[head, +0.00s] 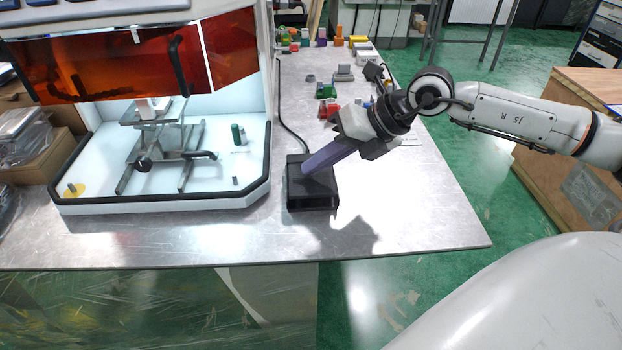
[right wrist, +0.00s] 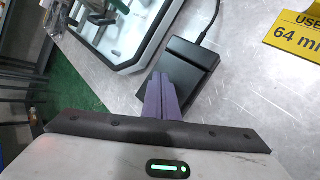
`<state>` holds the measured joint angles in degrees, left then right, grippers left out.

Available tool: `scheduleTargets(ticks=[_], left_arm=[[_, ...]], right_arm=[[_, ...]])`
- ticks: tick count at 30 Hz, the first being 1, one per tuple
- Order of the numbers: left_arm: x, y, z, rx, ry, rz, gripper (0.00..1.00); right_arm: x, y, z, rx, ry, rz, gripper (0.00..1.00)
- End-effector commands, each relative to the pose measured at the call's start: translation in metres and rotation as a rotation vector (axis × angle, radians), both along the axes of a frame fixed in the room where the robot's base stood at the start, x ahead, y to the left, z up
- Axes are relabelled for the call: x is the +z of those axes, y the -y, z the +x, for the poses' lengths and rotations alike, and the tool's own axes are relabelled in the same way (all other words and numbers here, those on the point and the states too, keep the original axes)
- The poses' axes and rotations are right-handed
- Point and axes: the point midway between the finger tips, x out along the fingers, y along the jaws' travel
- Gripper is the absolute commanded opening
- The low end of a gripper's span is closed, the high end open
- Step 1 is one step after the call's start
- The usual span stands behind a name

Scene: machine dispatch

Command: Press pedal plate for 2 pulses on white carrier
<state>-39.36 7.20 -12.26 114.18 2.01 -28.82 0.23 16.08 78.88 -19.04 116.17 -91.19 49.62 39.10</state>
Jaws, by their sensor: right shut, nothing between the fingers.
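The black pedal plate (head: 312,190) lies flat on the metal table, just right of the machine's white base. It also shows in the right wrist view (right wrist: 204,62), with a cable leaving its far side. My right gripper (head: 308,168) is shut and empty, with its long purple fingers slanting down over the pedal's top. In the right wrist view the fingertips (right wrist: 160,80) overlap the pedal's edge. I cannot tell whether they touch or press it. A small white piece (head: 152,108) sits on the machine's stage; I cannot tell whether it is the white carrier. My left gripper is not in view.
The machine (head: 160,205) with an orange shield and black-edged tray stands at the left. Several coloured parts (head: 328,108) lie farther back on the table (head: 430,200). The table's right front is clear. A yellow sign (right wrist: 295,38) shows in the right wrist view.

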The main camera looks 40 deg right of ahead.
Motion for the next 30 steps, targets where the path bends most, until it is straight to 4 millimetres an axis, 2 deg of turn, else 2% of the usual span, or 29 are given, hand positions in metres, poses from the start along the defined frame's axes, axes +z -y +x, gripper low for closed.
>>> scheduleTargets(ticks=[30], left_arm=[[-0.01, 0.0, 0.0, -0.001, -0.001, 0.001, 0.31]], right_arm=[[-0.009, -0.001, -0.001, 0.0, -0.002, 0.0, 0.0]])
